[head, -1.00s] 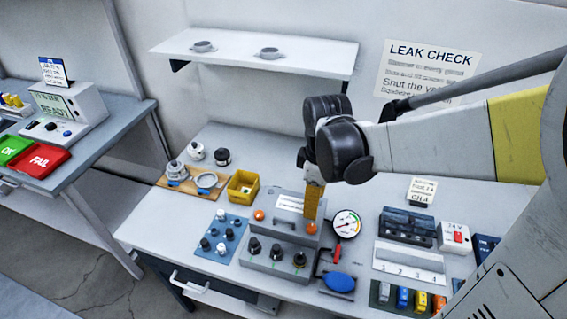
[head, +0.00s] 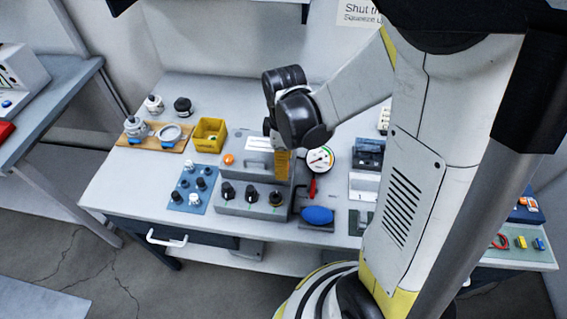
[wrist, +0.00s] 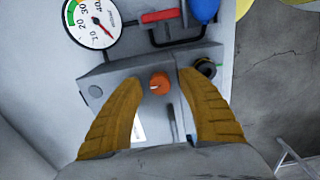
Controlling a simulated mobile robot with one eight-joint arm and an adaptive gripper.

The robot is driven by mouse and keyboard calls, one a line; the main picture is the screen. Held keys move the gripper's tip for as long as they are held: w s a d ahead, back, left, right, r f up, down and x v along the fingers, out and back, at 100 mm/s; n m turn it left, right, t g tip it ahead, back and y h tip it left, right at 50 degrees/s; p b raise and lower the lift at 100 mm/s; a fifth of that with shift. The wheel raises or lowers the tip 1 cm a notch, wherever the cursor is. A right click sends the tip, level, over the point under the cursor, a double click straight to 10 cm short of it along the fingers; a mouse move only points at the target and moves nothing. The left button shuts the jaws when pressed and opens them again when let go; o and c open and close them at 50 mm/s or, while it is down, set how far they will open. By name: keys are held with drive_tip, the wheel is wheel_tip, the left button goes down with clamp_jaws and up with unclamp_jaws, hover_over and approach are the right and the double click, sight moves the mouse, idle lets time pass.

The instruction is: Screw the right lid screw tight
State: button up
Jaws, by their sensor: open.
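The right lid screw is an orange knob with a pale mark (wrist: 158,83) in the wrist view. It sits on the grey lid between the two yellow fingers of my gripper (wrist: 157,79), which are open with a gap on each side of it. In the head view my gripper (head: 282,168) points down at the right end of the grey box (head: 235,206) and hides the right screw. The left lid screw, also orange (head: 229,159), shows at the lid's other end. I cannot tell the fingertips' exact height over the lid.
A round gauge (head: 320,159) and a blue bulb (head: 317,215) stand right of the box. Black knobs (head: 228,190) line its front. A yellow bin (head: 209,133) and a blue mat (head: 186,203) lie to the left.

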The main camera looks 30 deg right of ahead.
clamp_jaws()
